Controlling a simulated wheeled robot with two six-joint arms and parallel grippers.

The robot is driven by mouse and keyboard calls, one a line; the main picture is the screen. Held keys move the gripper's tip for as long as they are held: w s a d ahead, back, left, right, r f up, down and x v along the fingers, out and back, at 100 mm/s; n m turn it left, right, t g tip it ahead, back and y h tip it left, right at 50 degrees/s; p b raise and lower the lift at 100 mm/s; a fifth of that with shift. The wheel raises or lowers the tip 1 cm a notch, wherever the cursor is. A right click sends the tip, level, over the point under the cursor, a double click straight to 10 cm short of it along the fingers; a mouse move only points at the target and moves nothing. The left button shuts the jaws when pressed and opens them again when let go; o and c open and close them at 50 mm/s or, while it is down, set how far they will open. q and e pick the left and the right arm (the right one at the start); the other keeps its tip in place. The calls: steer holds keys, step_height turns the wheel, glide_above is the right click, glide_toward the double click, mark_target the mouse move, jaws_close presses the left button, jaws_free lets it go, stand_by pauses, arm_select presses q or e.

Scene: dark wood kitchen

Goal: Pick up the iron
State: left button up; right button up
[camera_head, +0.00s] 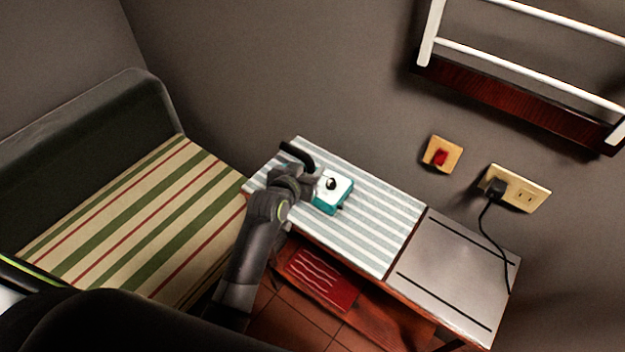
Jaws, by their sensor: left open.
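The iron (333,193), white on top with a teal lower edge and a dark round knob, sits on a striped ironing surface (377,213). My left gripper (306,177) is open at the left side of the iron, over the striped surface. The arm and gripper hide part of the iron's left side, and I cannot tell whether the fingers touch it. A dark curved piece (296,154) shows just behind the gripper; I cannot tell what it belongs to. My right gripper is not in view.
A grey metal panel (455,275) adjoins the striped surface on the right. A red striped item (322,279) lies on the lower shelf. A striped bed or bench (130,220) stands left. A plugged-in black cord (483,225) hangs from the wall outlet (520,188). A white rack (525,75) is above.

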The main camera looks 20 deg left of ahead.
mark_target(313, 163)
arm_select(q)
steer(key=shift+p+x, duration=0.3)
steer(key=shift+x, duration=1.8)
jaws_close()
steer(key=shift+r, duration=0.2)
